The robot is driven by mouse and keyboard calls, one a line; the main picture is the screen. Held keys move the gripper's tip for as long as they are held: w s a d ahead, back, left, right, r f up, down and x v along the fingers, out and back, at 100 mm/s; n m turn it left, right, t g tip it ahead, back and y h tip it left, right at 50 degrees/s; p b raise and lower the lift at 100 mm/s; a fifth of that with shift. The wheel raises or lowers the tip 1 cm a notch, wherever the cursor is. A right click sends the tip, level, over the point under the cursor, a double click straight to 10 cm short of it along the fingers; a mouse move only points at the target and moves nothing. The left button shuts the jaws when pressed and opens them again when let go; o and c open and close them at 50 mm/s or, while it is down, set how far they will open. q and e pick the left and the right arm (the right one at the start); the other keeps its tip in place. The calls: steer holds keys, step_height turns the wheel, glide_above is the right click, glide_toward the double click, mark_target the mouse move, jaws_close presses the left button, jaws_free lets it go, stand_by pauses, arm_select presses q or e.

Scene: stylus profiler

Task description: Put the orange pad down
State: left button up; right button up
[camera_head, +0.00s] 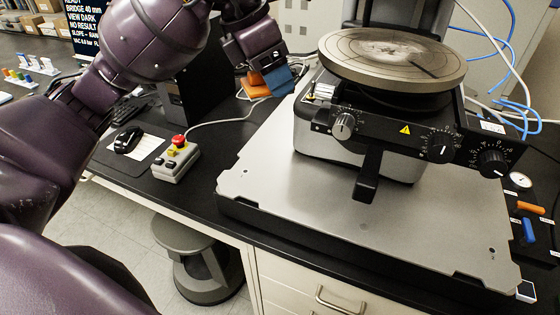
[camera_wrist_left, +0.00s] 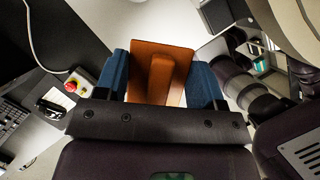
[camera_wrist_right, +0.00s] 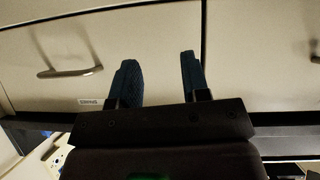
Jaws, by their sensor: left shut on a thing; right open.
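My left gripper (camera_head: 268,80) is shut on the orange pad (camera_head: 255,84). In the head view the gripper is left of the stylus profiler (camera_head: 375,130), near the rear left part of its grey base plate. In the left wrist view the orange pad (camera_wrist_left: 160,72) sits between the two blue fingers, with a raised grip block on it. I cannot tell from the frames whether the pad touches a surface. My right gripper (camera_wrist_right: 158,80) is open and empty in the right wrist view, in front of pale drawer fronts. It does not show in the head view.
A control box with a red button (camera_head: 177,155) and a mouse (camera_head: 128,139) are on the black bench at left. The profiler's round stage (camera_head: 392,57) and knobs are at right. The front left of the base plate (camera_head: 270,185) is bare. A stool (camera_head: 198,262) stands below.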

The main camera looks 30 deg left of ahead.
arm_select(q)
steer(key=shift+w+f, duration=0.1)
steer(key=shift+f, duration=0.3)
glide_above(279, 174)
step_height(279, 174, down, 7)
steer(key=f, duration=0.5)
steer(key=f+b, duration=0.1)
steer(key=f, duration=0.1)
steer(key=shift+s+a+f, duration=0.15)
steer(key=shift+s+a, duration=0.2)
steer(key=shift+a, duration=0.05)
steer(key=shift+f, duration=0.7)
step_height(279, 174, down, 3)
steer(key=shift+f, duration=0.4)
steer(key=o, duration=0.8)
steer(key=shift+o, duration=0.4)
steer(key=shift+r, duration=0.3)
steer(key=v, duration=1.1)
steer(key=shift+r, duration=0.35)
arm_select(e)
steer(key=shift+f, duration=0.35)
